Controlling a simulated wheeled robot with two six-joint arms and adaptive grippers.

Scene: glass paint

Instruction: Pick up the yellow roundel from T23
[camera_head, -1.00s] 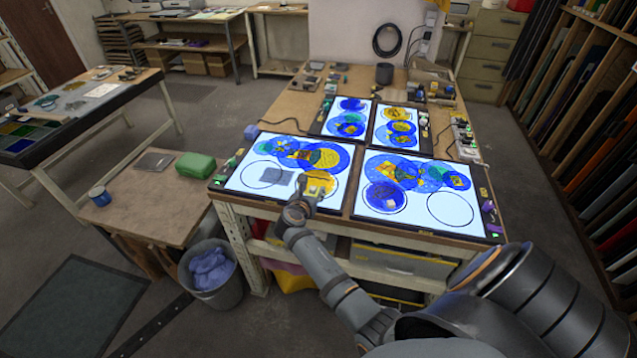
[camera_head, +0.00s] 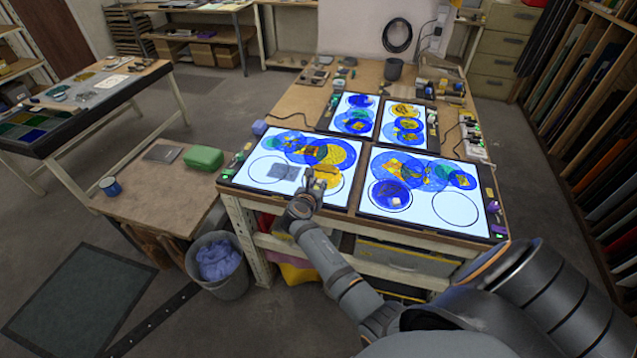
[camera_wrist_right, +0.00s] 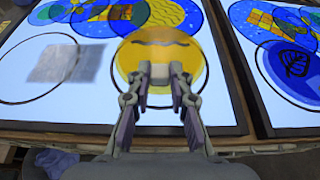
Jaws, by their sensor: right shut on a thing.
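The yellow roundel (camera_wrist_right: 188,58) is a round yellow glass piece with a dark wavy line across it. It is on the right of the front-left lit panel (camera_head: 247,180), within or over a black outlined circle, and it also shows in the head view (camera_head: 331,181). My right gripper (camera_wrist_right: 161,78) is shut on the yellow roundel, and its fingers cover the middle of it. It also shows in the head view (camera_head: 308,188). I cannot tell whether the roundel is raised off the panel. My left gripper is not in view.
A grey square patch (camera_wrist_right: 68,63) lies left of the roundel, across an outlined circle. Blue and yellow discs overlap behind it. A front-right lit panel (camera_head: 419,208) and two smaller panels stand close by. A green box (camera_head: 203,158) and a blue mug (camera_head: 111,187) are on the left bench.

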